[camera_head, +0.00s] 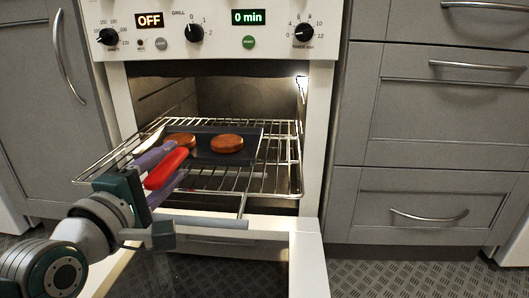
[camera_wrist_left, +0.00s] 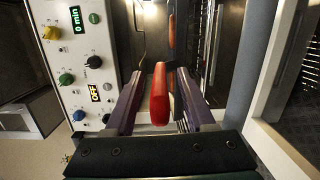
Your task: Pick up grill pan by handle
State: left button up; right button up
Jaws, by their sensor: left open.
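A dark grill pan (camera_head: 247,136) with two brown patties lies on the wire rack in the open oven. Its red handle (camera_head: 166,168) points out toward the front left. My left gripper (camera_head: 178,160) is open, with its purple fingers on either side of the handle. In the left wrist view the red handle (camera_wrist_left: 160,97) stands between the two spread fingers of the gripper (camera_wrist_left: 160,74), with small gaps beside it. Most of the pan is hidden in the wrist view. My right gripper is not in view.
The wire rack (camera_head: 272,178) is pulled partly out above the lowered oven door (camera_head: 308,262). Oven walls stand close on both sides. The control panel (camera_head: 215,30) is above, with displays reading OFF and 0 min. Grey drawers (camera_head: 430,205) stand at the right.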

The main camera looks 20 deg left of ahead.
pick_arm(q)
jog(key=shift+w, duration=0.15)
jog(key=shift+c, duration=0.2)
jog(key=shift+c, duration=0.8)
grip_shut()
